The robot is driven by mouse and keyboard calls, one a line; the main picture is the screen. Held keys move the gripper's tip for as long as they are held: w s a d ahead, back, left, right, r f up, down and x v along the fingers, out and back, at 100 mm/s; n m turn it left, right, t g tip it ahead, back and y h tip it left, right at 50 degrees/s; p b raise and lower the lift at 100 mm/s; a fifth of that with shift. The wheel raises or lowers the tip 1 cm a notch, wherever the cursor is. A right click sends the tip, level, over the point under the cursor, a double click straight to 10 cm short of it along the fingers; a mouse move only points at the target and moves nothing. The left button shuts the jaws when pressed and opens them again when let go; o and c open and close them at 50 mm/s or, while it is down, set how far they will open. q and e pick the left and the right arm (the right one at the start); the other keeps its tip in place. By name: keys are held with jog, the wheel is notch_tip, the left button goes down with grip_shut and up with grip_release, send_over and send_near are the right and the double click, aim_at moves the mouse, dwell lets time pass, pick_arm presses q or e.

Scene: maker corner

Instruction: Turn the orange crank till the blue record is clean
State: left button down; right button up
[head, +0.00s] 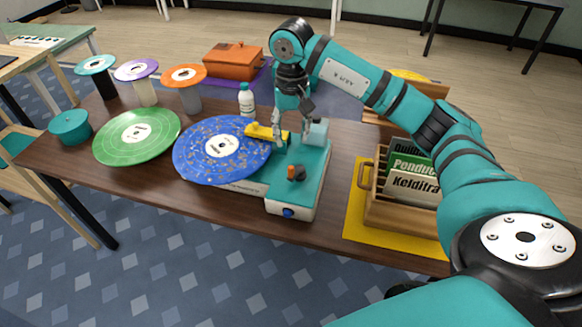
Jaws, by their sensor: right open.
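The blue record (193,138), speckled with brownish spots and with a white label, lies flat on the teal cleaning machine (313,160) and overhangs its left side. A yellow arm (262,132) reaches over the record's right edge. The small orange crank (292,171) with a dark part beside it sits on top of the machine near its front. My right gripper (291,140) is open and points down over the back of the machine, behind the crank and apart from it. It partly hides the yellow arm's right end. My left gripper is out of view.
A green record (120,135) lies left of the blue one. Several colour-topped stands (185,76), a teal round container (70,127), a white bottle (246,100) and an orange lidded box (233,62) stand around. A wooden record crate (385,212) on a yellow mat (354,222) is at right.

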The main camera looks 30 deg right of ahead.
aim_at(291, 168)
notch_tip(291, 168, down, 12)
jog(key=shift+a+r+p, duration=0.1)
jog(key=shift+r+p, duration=0.1)
jog(key=shift+p, duration=0.8)
jog(key=shift+f, duration=0.65)
grip_shut()
